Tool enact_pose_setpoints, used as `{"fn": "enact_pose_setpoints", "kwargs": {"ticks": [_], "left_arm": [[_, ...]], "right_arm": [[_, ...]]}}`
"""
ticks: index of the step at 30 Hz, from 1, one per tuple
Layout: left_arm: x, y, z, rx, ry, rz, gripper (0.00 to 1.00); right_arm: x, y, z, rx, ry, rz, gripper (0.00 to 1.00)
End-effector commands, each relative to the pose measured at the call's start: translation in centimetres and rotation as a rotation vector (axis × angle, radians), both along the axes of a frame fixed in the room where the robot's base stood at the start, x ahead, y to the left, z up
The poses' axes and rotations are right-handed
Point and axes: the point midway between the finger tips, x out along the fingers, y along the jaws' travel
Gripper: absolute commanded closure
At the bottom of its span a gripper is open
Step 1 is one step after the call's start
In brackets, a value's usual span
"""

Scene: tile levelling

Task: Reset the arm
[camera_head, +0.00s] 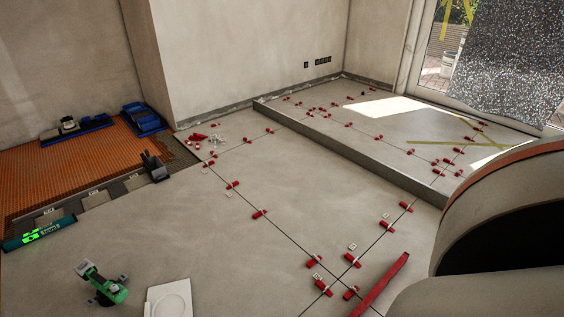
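Neither of my grippers is in view. A large pale grey, rounded part with a reddish-brown band and a dark hollow fills the lower right; it looks like a link of my own arm, close to the camera. It hides the floor behind it. No hand or fingers show on it, and I cannot tell which arm it belongs to.
Red wedges (259,214) sit along joints of the tiled floor (200,240) and raised step (330,145). A green tool (101,284), white plate (169,300), teal level (38,233) and red bar (381,284) lie in front. An orange mat (75,165) is left.

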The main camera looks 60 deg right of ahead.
Motion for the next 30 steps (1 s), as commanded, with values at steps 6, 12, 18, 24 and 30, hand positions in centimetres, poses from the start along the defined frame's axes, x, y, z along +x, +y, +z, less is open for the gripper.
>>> {"fn": "enact_pose_setpoints", "kwargs": {"ticks": [6, 12, 18, 24, 30], "left_arm": [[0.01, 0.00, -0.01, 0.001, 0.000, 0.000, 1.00], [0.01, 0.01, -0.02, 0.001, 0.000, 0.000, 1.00], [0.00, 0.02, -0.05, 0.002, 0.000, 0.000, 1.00], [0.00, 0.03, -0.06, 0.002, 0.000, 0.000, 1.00], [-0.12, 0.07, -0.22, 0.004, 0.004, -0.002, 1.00]], "right_arm": [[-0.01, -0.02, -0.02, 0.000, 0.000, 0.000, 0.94], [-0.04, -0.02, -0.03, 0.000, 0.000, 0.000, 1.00], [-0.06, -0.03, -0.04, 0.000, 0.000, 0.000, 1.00], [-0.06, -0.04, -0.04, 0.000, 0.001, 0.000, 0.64], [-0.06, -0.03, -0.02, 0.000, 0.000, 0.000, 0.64]]}}
